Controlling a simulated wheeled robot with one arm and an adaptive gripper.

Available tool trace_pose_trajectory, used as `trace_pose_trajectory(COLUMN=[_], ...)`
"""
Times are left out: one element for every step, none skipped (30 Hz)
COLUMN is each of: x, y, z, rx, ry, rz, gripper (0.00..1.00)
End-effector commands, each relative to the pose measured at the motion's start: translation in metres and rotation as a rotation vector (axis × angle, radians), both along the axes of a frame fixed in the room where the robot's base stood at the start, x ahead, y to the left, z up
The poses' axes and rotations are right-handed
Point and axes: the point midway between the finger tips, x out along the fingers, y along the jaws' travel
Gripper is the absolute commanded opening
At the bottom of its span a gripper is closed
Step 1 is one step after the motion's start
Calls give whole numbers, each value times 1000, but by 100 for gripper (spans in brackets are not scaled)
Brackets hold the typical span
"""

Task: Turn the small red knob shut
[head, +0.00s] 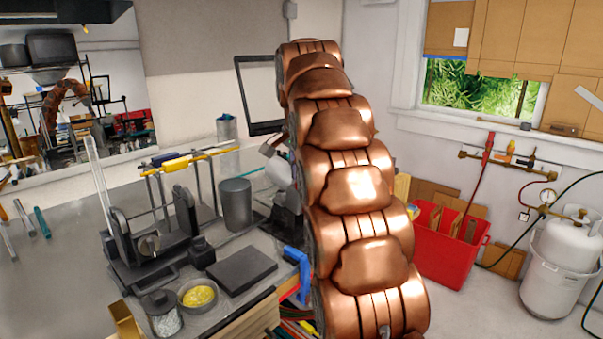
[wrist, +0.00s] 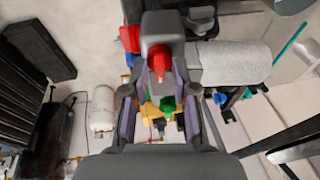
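The small red knob (wrist: 158,64) shows in the wrist view, sticking out of a grey block-like body (wrist: 162,32). My gripper (wrist: 158,98) is open in the wrist view, with its two purple-grey fingers apart. The knob appears in the picture between and just above the fingers; I cannot tell whether either finger touches it. In the head view my copper arm stands in front of this spot. The knob cannot be made out there, and my gripper is mostly hidden behind the arm.
A rough grey cylinder (wrist: 235,62) lies close right of the knob in the wrist view. In the head view, the bench (head: 70,265) holds a dark fixture (head: 150,245), a grey cup (head: 236,203) and a yellow-filled bowl (head: 198,296). A red bin (head: 450,240) and white tank (head: 555,270) stand right.

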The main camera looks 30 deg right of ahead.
Motion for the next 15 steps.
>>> trace_pose_trajectory(x=[0,0,0,0,0,0,0,0,0,0,0,0,0,0,-1], y=[0,0,0,0,0,0,0,0,0,0,0,0,0,0,1], z=[0,0,0,0,0,0,0,0,0,0,1,2,3,4,6], rx=[0,0,0,0,0,0,0,0,0,0,0,-1,-1,-1,-1], ry=[0,0,0,0,0,0,0,0,0,0,0,-1,-1,-1,-2], rz=[0,0,0,0,0,0,0,0,0,0,0,0,1,1,1], gripper=[35,36,36,36,36,36,36,36,36,36,36,36,36,36,36])
